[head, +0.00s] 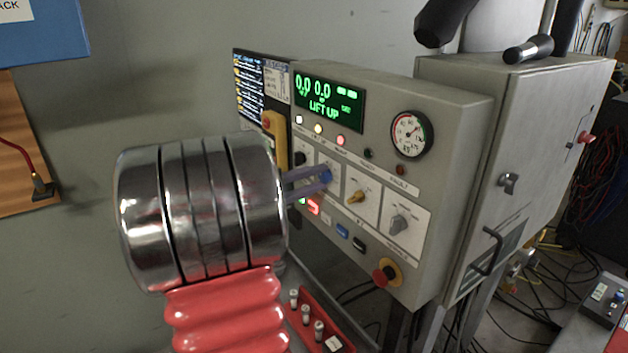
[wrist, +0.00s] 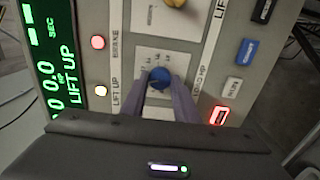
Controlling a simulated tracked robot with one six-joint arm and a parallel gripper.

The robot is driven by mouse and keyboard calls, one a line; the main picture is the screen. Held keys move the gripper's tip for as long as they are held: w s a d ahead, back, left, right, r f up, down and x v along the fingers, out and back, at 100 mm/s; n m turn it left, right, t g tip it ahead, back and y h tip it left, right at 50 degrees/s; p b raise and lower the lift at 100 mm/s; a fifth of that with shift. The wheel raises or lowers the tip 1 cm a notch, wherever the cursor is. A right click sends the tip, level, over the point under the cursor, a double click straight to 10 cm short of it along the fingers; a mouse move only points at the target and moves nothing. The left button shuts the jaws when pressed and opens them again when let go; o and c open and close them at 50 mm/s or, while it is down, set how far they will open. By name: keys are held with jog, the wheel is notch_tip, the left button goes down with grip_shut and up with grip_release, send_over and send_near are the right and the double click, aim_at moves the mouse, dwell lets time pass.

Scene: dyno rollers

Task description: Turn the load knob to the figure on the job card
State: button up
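The load knob is the blue knob (head: 327,176) on a white scale plate in the console's knob row. It also shows in the wrist view (wrist: 160,75), its scale marks too small to read. My gripper (wrist: 161,84) reaches it with two grey-purple fingers, one on each side of the blue knob; the head view shows the fingertips at it too (head: 318,178). The fingers are apart, but I cannot tell whether they press on the knob. A white card (head: 277,82) beside the dark screen may be the job card; its print is unreadable here.
The green display (head: 328,103) reads LIFT UP and 0.0 figures. A yellow knob (head: 357,197) and a grey knob (head: 399,223) sit right of the blue one. A red emergency button (head: 385,274) is below.

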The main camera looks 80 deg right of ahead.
jog(key=o, duration=0.5)
jog(key=shift+f, duration=0.1)
jog(key=shift+c, duration=0.2)
jog(key=shift+w+a, duration=0.1)
jog(key=v, duration=1.3)
jog(key=shift+w+a, duration=0.25)
